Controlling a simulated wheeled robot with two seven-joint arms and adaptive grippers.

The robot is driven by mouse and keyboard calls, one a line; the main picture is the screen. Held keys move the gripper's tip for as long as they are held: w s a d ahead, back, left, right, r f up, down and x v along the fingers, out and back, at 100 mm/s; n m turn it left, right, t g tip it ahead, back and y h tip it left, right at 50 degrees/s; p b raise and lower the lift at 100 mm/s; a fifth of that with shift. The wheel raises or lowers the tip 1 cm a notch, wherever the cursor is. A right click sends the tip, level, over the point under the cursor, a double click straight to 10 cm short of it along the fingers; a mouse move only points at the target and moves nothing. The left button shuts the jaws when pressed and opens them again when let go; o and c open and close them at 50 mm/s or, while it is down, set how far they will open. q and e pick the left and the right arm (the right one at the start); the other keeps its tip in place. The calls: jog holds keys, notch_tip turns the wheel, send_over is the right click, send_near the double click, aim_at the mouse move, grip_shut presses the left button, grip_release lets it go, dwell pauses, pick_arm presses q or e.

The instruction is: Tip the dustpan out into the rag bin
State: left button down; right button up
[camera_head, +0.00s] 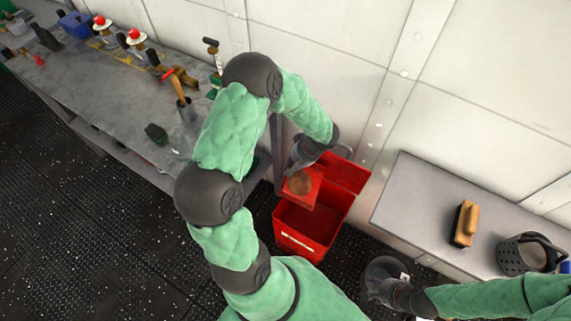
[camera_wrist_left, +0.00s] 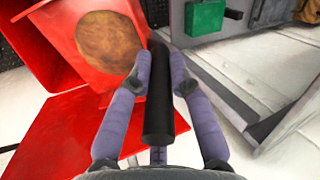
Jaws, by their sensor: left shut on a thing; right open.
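The red dustpan (camera_head: 313,197) is over the back part of the red rag bin (camera_head: 305,241). A brown round patch of dirt (camera_head: 299,183) lies in the pan; it also shows in the left wrist view (camera_wrist_left: 107,43). My left gripper (camera_head: 302,153) is shut on the pan's black handle (camera_wrist_left: 158,105), with one finger on each side. The bin's lid (camera_head: 345,172) stands open at the back right. The pan hides part of the bin's opening. I cannot tell how far the pan is tilted. My right gripper (camera_head: 374,287) is open and empty, low to the right of the bin.
A pale bench (camera_head: 420,200) on the right holds a wooden brush (camera_head: 464,223) and a grey basket (camera_head: 525,254). A white wall stands close behind the bin.

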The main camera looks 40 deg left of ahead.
pick_arm(q)
jog(key=w+d+g+y+b, duration=0.2)
jog(key=w+d+y+b, duration=0.1)
jog(key=d+y+b, duration=0.1)
jog(key=shift+d+f+b, duration=0.4)
jog(key=shift+d+b, duration=0.25)
jog(key=shift+d, duration=0.6)
jog(key=shift+w, duration=0.1)
dwell(1.7)
notch_tip(320, 180, up, 8)
jog(key=t+h+p, duration=0.4)
jog(key=h+p, duration=0.4)
jog(key=p, duration=0.2)
jog(key=shift+h, duration=0.3)
